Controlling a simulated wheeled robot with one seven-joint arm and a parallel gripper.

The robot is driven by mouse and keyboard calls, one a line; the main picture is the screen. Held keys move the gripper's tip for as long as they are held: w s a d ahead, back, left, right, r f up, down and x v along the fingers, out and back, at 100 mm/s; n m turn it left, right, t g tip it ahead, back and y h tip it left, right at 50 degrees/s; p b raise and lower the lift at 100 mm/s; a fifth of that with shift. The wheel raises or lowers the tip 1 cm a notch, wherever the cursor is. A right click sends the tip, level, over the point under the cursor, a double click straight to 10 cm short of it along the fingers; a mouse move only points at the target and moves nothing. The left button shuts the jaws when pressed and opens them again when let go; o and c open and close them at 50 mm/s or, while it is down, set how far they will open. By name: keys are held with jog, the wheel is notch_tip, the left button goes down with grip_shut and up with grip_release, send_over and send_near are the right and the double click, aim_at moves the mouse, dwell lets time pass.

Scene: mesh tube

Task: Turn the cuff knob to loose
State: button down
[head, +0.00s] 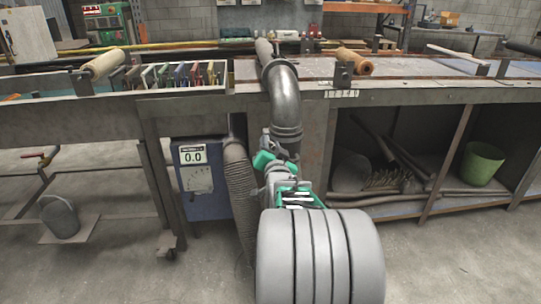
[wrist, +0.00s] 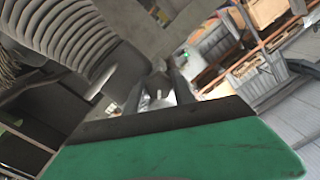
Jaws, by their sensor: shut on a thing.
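A grey metal pipe elbow (head: 286,100) comes over the bench front and turns down to a banded cuff (head: 288,132) at its lower end. My gripper reaches up to this lower end, partly hidden in the head view by my own arm. In the wrist view the two dark fingers of my gripper (wrist: 158,92) close around a small pale piece, which appears to be the cuff knob (wrist: 159,101). The knob's pointer or marking cannot be read. In the head view I cannot make out the knob behind the gripper.
A ribbed grey hose (head: 239,185) hangs just left of my gripper and fills the upper left of the wrist view (wrist: 75,35). A blue box with a display reading 0.0 (head: 194,155) stands left of it. A green bucket (head: 484,163) sits on the right shelf.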

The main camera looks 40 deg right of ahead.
jog(key=n+b, duration=0.4)
jog(key=b, duration=0.1)
jog(key=n+b, duration=0.2)
jog(key=n, duration=0.1)
jog(key=shift+a+f, duration=0.1)
jog(key=shift+f, duration=0.2)
jog(key=n+b, duration=0.4)
jog(key=shift+w, duration=0.1)
jog(key=n+b, duration=0.3)
jog(key=shift+a+n, duration=0.1)
jog(key=shift+n, duration=0.2)
jog(key=n+b, duration=0.2)
jog(key=n, duration=0.1)
jog(key=shift+n+b, duration=0.3)
jog(key=shift+b, duration=0.05)
jog(key=n+b, duration=0.1)
jog(key=n, duration=0.1)
jog(key=shift+n, duration=0.3)
jog(key=n, duration=0.6)
jog(key=shift+r, duration=0.1)
jog(key=shift+n, duration=0.4)
